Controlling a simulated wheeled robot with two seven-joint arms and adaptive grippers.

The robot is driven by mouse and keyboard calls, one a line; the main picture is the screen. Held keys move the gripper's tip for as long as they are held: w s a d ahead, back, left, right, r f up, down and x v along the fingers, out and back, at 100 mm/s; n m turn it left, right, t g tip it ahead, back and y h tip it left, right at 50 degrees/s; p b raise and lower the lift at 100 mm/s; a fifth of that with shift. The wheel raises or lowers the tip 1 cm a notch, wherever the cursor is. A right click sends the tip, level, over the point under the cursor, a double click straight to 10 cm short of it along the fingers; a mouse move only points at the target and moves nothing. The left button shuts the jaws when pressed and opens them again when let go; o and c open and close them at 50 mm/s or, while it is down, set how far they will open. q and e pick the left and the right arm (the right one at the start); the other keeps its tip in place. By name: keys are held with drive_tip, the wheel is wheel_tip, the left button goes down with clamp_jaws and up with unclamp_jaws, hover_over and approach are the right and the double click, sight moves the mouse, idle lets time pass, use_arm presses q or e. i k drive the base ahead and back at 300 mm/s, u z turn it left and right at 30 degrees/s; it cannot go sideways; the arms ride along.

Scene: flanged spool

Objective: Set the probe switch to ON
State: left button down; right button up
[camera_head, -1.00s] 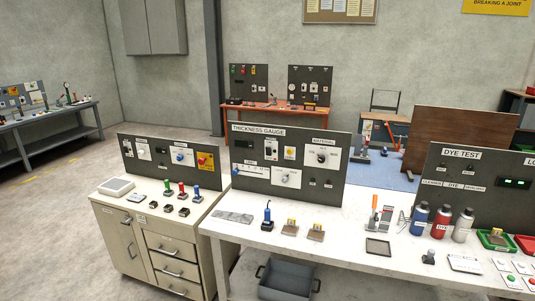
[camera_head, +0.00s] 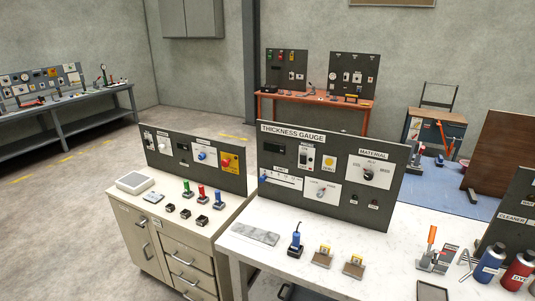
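The thickness gauge panel (camera_head: 335,207) stands upright at the back of the white table (camera_head: 300,236), right of the picture's middle. A small switch on a white plate (camera_head: 306,158) sits in its upper part, between a dark display (camera_head: 274,148) and a yellow button (camera_head: 329,162). Its label is too small to read surely, and I cannot tell its setting. The blue probe-like tool (camera_head: 296,241) stands upright on the table in front of the panel. Neither of my grippers is in view.
Two small blocks with yellow tops (camera_head: 322,257) lie on the table, beside a flat grey plate (camera_head: 255,234). A cabinet (camera_head: 170,250) with another panel stands to the left. Bottles (camera_head: 490,262) stand at the right. Floor at the left is clear.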

sight(303, 156)
drive_tip(key=i, duration=0.9)
drive_tip(key=z, duration=0.55)
drive_tip(key=i, duration=0.55)
drive_tip(key=z, duration=0.25)
